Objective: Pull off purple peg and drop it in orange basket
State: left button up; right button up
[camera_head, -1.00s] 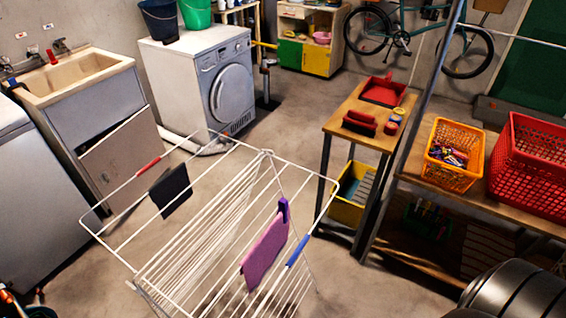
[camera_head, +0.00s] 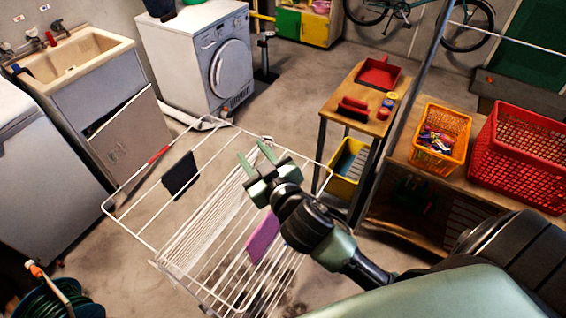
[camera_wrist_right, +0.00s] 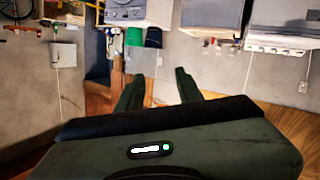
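The white drying rack (camera_head: 165,228) stands in the middle, with a purple cloth (camera_head: 262,241) hanging on its right part. The purple peg is hidden behind my right arm and gripper in the head view. My right gripper (camera_head: 254,158) is open and empty above the rack. Its two green fingers also show apart in the right wrist view (camera_wrist_right: 158,77). The orange basket (camera_head: 463,124) stands on the wooden shelf at the right and holds several coloured pegs (camera_head: 437,141). My left gripper is not in view.
A red basket (camera_head: 520,160) stands right of the orange one. A dark cloth (camera_head: 180,174) hangs on the rack's left. A small table (camera_head: 345,96) carries a red dustpan (camera_head: 381,73). A metal post (camera_head: 412,95) rises left of the orange basket. A hose reel (camera_head: 55,300) is at bottom left.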

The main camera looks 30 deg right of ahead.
jog(key=w+a+r+n+t+y, duration=0.3)
jog(key=a+r+n+y, duration=0.35)
jog(key=a+r, duration=0.2)
jog(key=s+a+n+g+y, duration=0.3)
jog(key=a+n+g+y, duration=0.75)
jog(key=a+n, duration=0.2)
notch_tip(320, 180, down, 10)
jog(key=s+d+f+n+g+h, duration=0.1)
jog(key=d+n+g+h, duration=0.1)
jog(key=n+g+h, duration=0.25)
jog(key=w+d+f+g+h, duration=0.1)
jog(key=d+f+g+h, duration=0.2)
jog(key=d+f+h, duration=0.35)
jog(key=w+d+f+m+h, duration=0.1)
jog(key=d+h, duration=0.2)
jog(key=d, duration=0.8)
jog(key=w+d+f+m+h, duration=0.1)
jog(key=d+f+m+h, duration=0.15)
jog(key=d, duration=0.75)
jog(key=shift+n+g, duration=0.3)
jog(key=shift+n, duration=0.3)
notch_tip(320, 180, down, 10)
jog(key=b, duration=0.8)
jog(key=shift+w+a, duration=0.1)
jog(key=shift+w, duration=0.05)
